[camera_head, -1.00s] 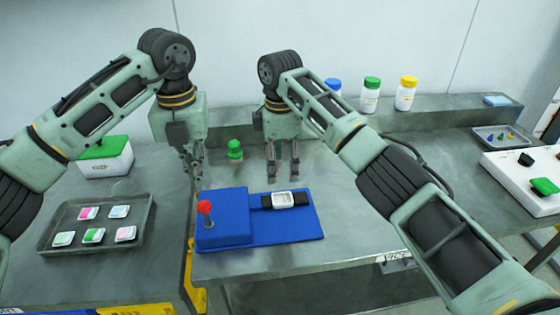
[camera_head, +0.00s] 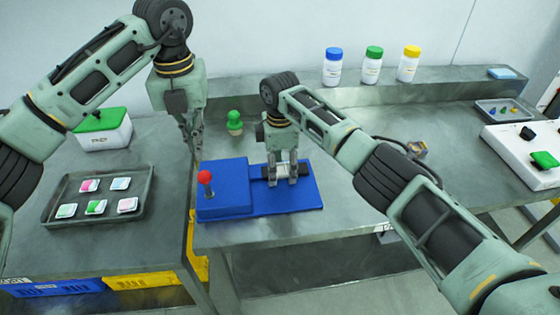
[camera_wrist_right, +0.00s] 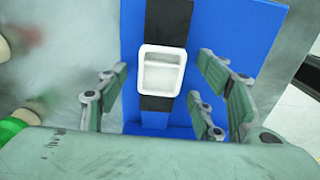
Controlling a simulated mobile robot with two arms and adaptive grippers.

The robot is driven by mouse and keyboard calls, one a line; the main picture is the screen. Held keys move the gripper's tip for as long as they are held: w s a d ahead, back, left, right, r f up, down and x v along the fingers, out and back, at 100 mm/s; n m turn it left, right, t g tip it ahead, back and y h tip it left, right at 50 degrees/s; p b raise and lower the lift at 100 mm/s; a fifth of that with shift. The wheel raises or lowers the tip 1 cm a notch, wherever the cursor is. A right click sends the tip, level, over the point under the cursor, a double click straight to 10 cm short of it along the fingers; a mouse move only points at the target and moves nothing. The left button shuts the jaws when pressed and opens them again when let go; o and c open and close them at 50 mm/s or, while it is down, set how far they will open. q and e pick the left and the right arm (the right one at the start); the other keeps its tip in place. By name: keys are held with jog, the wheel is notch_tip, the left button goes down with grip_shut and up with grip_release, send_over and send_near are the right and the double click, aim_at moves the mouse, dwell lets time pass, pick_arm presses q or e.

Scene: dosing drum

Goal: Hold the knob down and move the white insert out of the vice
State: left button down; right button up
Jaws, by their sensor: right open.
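The red knob (camera_head: 205,177) stands up on a short stem on the blue block of the vice base (camera_head: 225,203). My left gripper (camera_head: 196,152) points down just above and behind the knob in the picture, apart from it. Its fingers look close together, and I cannot tell if they are shut. The white insert (camera_wrist_right: 162,70) sits between the black vice jaws (camera_wrist_right: 168,22) in the right wrist view. My right gripper (camera_head: 283,180) is open over the insert. In the wrist view its fingers (camera_wrist_right: 160,98) stand on both sides of the insert, not touching it. In the head view the fingers largely hide the insert.
A green knobbed piece (camera_head: 234,123) stands behind the blue base. A tray of small cards (camera_head: 60,208) and a green-lidded box (camera_head: 103,131) are on the left. Capped bottles (camera_head: 373,68) stand on the back ledge. The bench in front of the base is clear.

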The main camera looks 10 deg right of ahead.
jog(key=shift+c, duration=0.4)
jog(key=c, duration=1.1)
jog(key=shift+c, duration=0.2)
